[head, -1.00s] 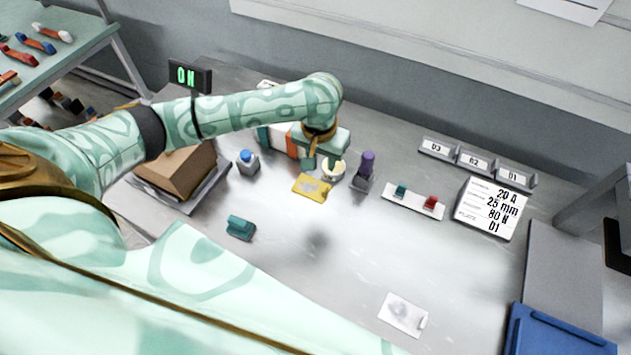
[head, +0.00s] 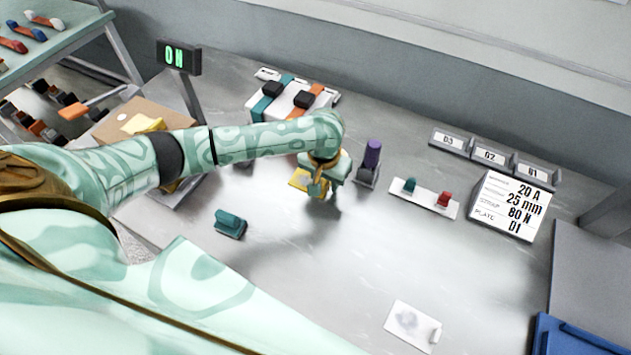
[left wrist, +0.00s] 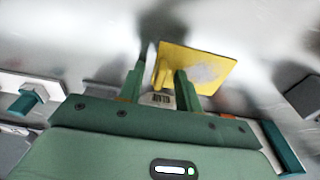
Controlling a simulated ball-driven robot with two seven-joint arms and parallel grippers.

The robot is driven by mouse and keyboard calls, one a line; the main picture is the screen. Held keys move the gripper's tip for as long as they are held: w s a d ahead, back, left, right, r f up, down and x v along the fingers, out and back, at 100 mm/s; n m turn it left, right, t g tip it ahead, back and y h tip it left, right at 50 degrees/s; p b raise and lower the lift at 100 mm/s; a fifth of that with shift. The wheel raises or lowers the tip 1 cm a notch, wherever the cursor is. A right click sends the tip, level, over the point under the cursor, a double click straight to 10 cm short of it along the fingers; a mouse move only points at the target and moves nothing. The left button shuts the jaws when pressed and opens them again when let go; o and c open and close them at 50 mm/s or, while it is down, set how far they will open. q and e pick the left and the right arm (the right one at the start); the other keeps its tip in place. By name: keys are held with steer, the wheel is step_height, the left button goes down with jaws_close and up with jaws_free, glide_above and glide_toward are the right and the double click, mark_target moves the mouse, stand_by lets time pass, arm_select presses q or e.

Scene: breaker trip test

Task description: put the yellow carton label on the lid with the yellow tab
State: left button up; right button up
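The yellow carton label (head: 301,181) is a flat yellow plate lying on the grey table, partly hidden by my left gripper (head: 318,187). The left wrist view shows the label (left wrist: 205,70) with a grey smudged print and an upright yellow grip. My left gripper (left wrist: 160,85) points down there, its two fingers apart on either side of that grip; a small gap shows on one side. A brown carton (head: 122,118) stands at left with a yellow piece (head: 150,125) and a white disc on top; my arm hides part of it. My right gripper is not in view.
A purple-handled stamp (head: 371,160) stands just right of my left gripper. A teal block (head: 230,223) lies to the left. A white strip (head: 430,199) with teal and red pieces and a spec plate (head: 513,207) are at right.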

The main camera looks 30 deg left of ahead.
arm_select(q)
steer(key=shift+r, duration=0.2)
steer(key=shift+c, duration=0.6)
jaws_close()
steer(key=shift+r, duration=0.1)
